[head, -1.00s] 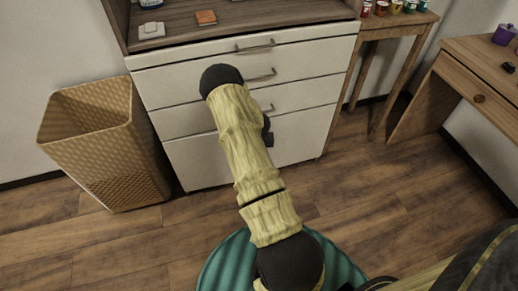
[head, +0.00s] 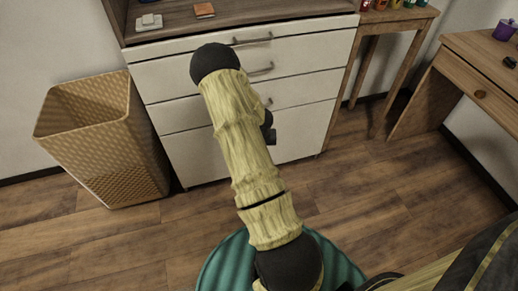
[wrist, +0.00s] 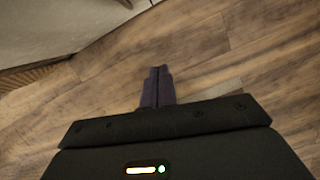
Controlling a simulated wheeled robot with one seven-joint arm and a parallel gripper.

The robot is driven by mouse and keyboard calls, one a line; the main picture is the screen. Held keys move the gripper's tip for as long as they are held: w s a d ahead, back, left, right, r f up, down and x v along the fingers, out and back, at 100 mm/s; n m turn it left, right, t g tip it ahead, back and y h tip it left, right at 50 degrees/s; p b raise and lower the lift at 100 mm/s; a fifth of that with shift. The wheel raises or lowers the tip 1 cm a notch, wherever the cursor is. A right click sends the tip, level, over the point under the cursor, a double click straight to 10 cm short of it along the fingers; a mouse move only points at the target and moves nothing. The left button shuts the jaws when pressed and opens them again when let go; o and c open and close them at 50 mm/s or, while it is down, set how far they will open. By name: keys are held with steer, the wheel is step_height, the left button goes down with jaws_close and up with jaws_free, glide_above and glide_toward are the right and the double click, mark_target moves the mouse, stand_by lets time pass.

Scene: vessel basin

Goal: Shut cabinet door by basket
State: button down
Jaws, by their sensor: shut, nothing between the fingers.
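The white cabinet (head: 190,150) stands in the middle of the head view, with several drawers with bar handles and a large plain lowest panel. The woven tan basket (head: 100,150) stands on the floor just left of it. The lowest panel looks flush from here, but my arm covers part of it. In the head view my gripper is mostly hidden behind my arm. In the wrist view my gripper (wrist: 158,86) has its dark fingers together, empty, over the wood floor. A pale panel (wrist: 45,25) fills the upper left there; I cannot tell which part it is.
A wooden side table (head: 385,40) with small cups stands right of the cabinet. A wooden desk (head: 465,85) is at the far right. Small items lie on the cabinet's upper shelf (head: 240,18). The wood floor (head: 400,190) in front is clear.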

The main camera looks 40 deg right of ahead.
steer(key=p+v, duration=0.1)
steer(key=v, duration=0.4)
steer(key=shift+s+d+r+p, duration=0.1)
steer(key=shift+s+r+p, duration=0.05)
steer(key=shift+r+p, duration=0.2)
steer(key=a+r+m+t+h, duration=0.1)
steer(key=a+r+m+t, duration=0.1)
steer(key=a+r+m, duration=1.05)
steer(key=s+a+r+m+g+y, duration=0.25)
steer(key=s+a+r+m, duration=0.85)
steer(key=m, duration=0.6)
step_height(320, 180, up, 28)
steer(key=s+a+p, duration=0.1)
steer(key=p, duration=2.7)
steer(key=shift+s+a+f+t+p, duration=0.15)
steer(key=shift+s+f+t+p, duration=0.1)
steer(key=shift+t+p, duration=0.1)
